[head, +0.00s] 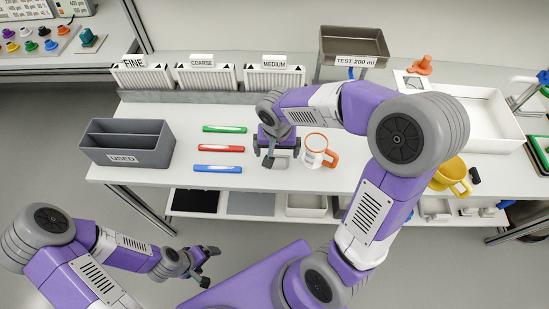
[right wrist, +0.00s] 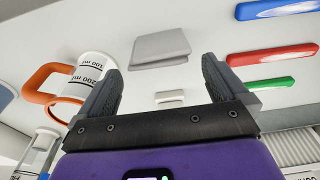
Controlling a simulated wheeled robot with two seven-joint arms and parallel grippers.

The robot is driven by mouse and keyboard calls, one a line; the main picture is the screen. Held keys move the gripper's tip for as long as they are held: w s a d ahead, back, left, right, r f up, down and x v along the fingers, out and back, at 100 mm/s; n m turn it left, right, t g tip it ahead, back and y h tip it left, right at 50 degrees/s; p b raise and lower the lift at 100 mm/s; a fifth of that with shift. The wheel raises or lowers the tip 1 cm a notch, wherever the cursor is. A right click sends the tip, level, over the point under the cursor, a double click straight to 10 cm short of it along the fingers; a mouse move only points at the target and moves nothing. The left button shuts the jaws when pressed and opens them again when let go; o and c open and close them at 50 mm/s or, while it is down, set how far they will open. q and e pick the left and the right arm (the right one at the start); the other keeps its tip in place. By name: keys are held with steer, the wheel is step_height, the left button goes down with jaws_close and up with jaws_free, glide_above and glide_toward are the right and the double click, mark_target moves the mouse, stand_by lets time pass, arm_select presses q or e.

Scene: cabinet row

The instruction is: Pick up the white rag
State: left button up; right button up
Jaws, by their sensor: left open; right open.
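The white rag (right wrist: 160,48) is a folded, pale grey-white cloth lying flat on the white table. In the right wrist view it lies beyond and between the fingertips, apart from them. In the head view a small part of it (head: 281,163) shows under my right gripper (head: 281,156). My right gripper is open and empty above the table, pointing down at the rag; it also shows in the right wrist view (right wrist: 162,75). My left gripper (head: 199,264) is open and empty, low in front of the table.
A white mug with an orange handle (head: 316,152) stands close right of my right gripper. Green (head: 224,129), red (head: 219,148) and blue (head: 217,169) pens lie left. A grey bin marked USED (head: 122,158) is further left. Labelled racks (head: 207,77) line the back.

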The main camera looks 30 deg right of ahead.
mark_target(277, 156)
steer(key=shift+s+f, duration=0.15)
steer(key=shift+f, duration=0.35)
step_height(277, 156, down, 4)
steer(key=shift+f+b, duration=0.1)
steer(key=shift+b, duration=1.1)
steer(key=c, duration=1)
steer(key=shift+o, duration=0.2)
step_height(277, 156, up, 10)
steer(key=p, duration=0.4)
